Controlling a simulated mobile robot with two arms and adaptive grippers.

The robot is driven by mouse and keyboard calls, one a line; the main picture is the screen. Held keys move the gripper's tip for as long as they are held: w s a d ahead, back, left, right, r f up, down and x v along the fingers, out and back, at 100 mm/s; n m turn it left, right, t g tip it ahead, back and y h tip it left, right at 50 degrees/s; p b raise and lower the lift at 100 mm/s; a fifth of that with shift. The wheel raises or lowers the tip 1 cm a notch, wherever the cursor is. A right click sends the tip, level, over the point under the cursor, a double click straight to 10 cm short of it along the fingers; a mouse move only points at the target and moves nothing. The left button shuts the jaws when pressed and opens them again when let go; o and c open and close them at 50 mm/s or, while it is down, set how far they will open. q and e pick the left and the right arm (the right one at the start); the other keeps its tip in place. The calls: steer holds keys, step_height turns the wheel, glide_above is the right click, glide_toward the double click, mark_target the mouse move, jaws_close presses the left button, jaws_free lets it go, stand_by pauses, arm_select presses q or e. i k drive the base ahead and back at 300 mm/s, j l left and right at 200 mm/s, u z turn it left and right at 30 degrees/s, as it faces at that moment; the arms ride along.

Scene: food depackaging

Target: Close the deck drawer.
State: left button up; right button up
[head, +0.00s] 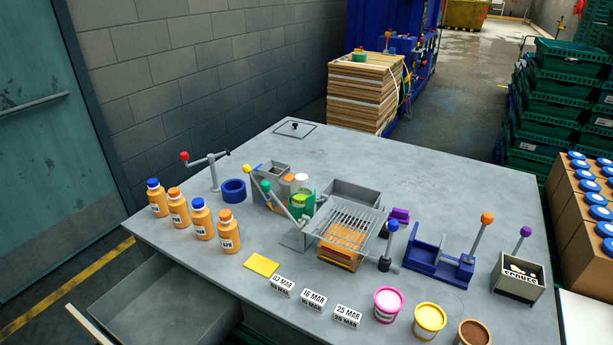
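The deck drawer (165,301) is a grey, open-topped box at the lower left in the head view. It is pulled out from the front side of the grey table, and its inside looks empty where it shows. A pale edge strip (90,325) runs along its outer left end. Its lower part is cut off by the bottom of the picture. Neither of my grippers shows in the head view.
Several orange bottles (203,219) stand on the table (450,185) above the drawer. A rack (345,224) stands mid-table. Clear floor lies left of the drawer.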

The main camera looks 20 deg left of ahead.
mark_target(163, 301)
steer(key=u, duration=2.15)
